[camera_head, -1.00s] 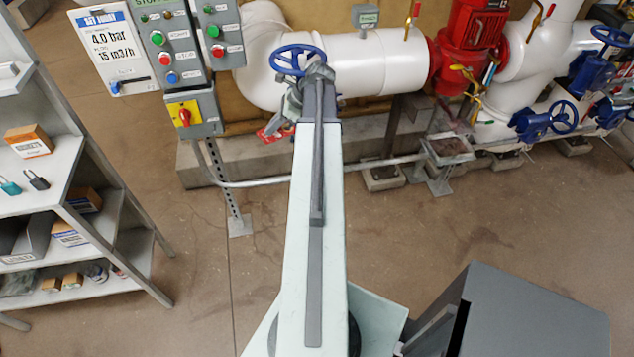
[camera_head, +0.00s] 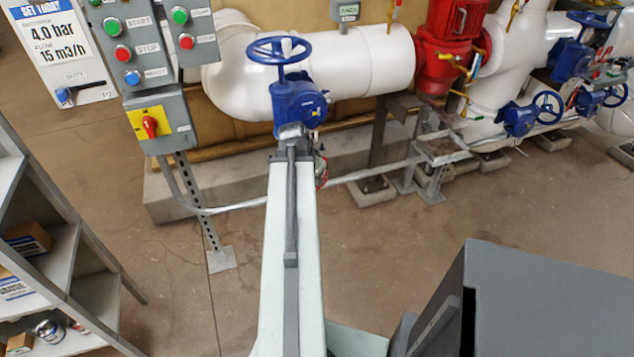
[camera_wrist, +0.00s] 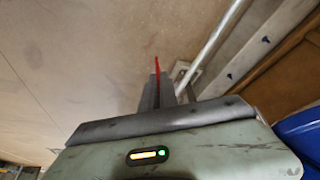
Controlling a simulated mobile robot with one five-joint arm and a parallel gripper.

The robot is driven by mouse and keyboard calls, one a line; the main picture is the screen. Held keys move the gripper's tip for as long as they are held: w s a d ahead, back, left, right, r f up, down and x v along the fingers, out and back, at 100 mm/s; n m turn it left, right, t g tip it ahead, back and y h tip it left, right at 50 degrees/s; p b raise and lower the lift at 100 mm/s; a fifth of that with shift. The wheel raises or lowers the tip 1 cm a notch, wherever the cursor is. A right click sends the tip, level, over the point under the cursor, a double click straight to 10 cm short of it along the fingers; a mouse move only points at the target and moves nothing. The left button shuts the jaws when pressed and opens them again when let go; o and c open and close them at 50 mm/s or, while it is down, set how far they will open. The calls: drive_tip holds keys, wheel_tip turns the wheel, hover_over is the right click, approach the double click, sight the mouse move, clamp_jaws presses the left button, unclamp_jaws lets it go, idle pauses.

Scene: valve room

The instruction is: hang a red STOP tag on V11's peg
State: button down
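My gripper (camera_wrist: 157,82) is at the end of my arm, and the wrist view shows its dark fingers shut on a thin red piece, the red STOP tag (camera_wrist: 157,64), seen nearly edge-on. In the head view the fingers are mostly hidden by my arm, and only a bit of red shows at its right side. A blue valve (camera_head: 298,102) with a blue handwheel (camera_head: 280,51) stands on the white pipe just beyond my arm's end. I cannot read a V11 label or make out its peg.
A grey button box (camera_head: 130,45) with a yellow-red switch (camera_head: 150,122) stands left of the valve. A shelf rack (camera_head: 60,265) is at the left, and a grey cabinet (camera_head: 545,300) at the lower right. More blue valves (camera_head: 520,118) sit at the right. Floor between is clear.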

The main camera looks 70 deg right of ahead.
drive_tip(key=w+d, duration=0.1)
drive_tip(key=d, duration=0.1)
drive_tip(key=w+d, duration=0.1)
drive_tip(key=w, duration=0.1)
drive_tip(key=shift+d+f, duration=0.2)
drive_tip(key=shift+d, duration=0.2)
drive_tip(key=shift+d, duration=0.1)
drive_tip(key=shift+w+d, duration=0.15)
drive_tip(key=shift+w, duration=0.1)
drive_tip(key=shift+d, duration=0.1)
idle(0.7)
drive_tip(key=shift+w+d, duration=0.5)
drive_tip(key=shift+d, duration=0.05)
drive_tip(key=shift+w+d, duration=0.1)
idle(0.3)
drive_tip(key=shift+w+d, duration=0.5)
drive_tip(key=shift+d, duration=0.15)
